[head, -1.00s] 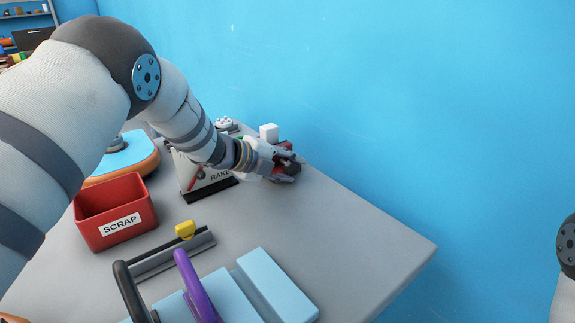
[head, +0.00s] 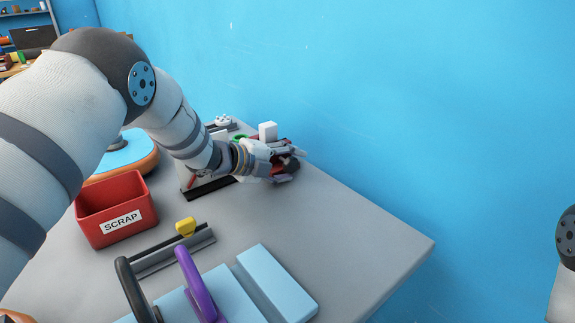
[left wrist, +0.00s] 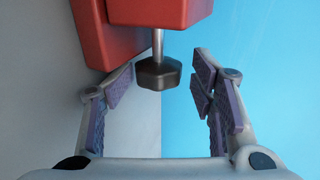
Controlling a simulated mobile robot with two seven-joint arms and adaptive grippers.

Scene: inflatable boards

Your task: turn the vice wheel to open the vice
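The vice shows in the left wrist view as a red body (left wrist: 160,12) with a steel shaft ending in a dark faceted wheel (left wrist: 158,73). In the head view my left gripper (head: 295,165) is at the vice near the table's far edge and hides most of it. In the left wrist view my left gripper (left wrist: 162,80) is open. Its fingertips stand on either side of the wheel, with a gap on both sides. The jaws of the vice are not clearly visible. My right gripper is out of view.
A white block (head: 268,131) stands beside the vice, close to the blue wall (head: 400,100). A red SCRAP bin (head: 116,210), a grey rail with a yellow knob (head: 186,227) and light blue boards (head: 276,284) occupy the table. The table's right part (head: 360,235) is clear.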

